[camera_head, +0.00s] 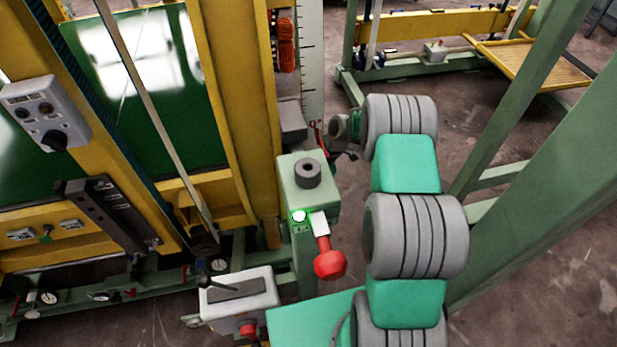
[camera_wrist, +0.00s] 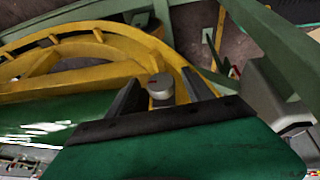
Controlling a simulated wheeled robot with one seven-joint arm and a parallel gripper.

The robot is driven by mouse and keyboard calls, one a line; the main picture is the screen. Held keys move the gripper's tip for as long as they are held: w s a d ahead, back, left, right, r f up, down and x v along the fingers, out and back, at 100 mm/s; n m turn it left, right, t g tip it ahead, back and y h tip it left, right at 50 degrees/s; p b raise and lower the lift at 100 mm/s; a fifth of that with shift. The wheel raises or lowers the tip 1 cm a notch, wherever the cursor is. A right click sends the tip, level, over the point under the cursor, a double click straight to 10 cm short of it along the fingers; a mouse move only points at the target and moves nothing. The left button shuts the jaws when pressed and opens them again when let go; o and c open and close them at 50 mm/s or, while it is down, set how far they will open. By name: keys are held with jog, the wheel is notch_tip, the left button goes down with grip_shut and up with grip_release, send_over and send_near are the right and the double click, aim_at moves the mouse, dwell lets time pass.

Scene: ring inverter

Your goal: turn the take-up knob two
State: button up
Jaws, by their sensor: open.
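A grey round knob (camera_wrist: 160,88) with a small red mark on its top stands between the two dark fingers of my gripper (camera_wrist: 166,78) in the wrist view. The fingers are apart, one on each side of the knob. I cannot tell from this view whether either finger touches it. In the head view my arm reaches away from the front, and its far end is small and partly hidden, so the fingers cannot be made out there. Which knob in the head view, if any, is this one is unclear.
A red ball handle (camera_head: 329,262) sits close to my arm. A yellow post (camera_head: 247,110) stands left. A yellow curved frame (camera_wrist: 75,48) lies beyond my gripper.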

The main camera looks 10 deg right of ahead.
jog(key=shift+c, duration=0.4)
grip_shut()
jog(key=g, duration=0.2)
jog(key=m+g, duration=0.1)
jog(key=g, duration=0.1)
jog(key=shift+w+r, duration=0.1)
jog(key=shift+w, duration=0.25)
dwell(0.4)
jog(key=shift+c, duration=0.7)
grip_release()
jog(key=shift+a, duration=0.1)
jog(key=shift+o, duration=1.1)
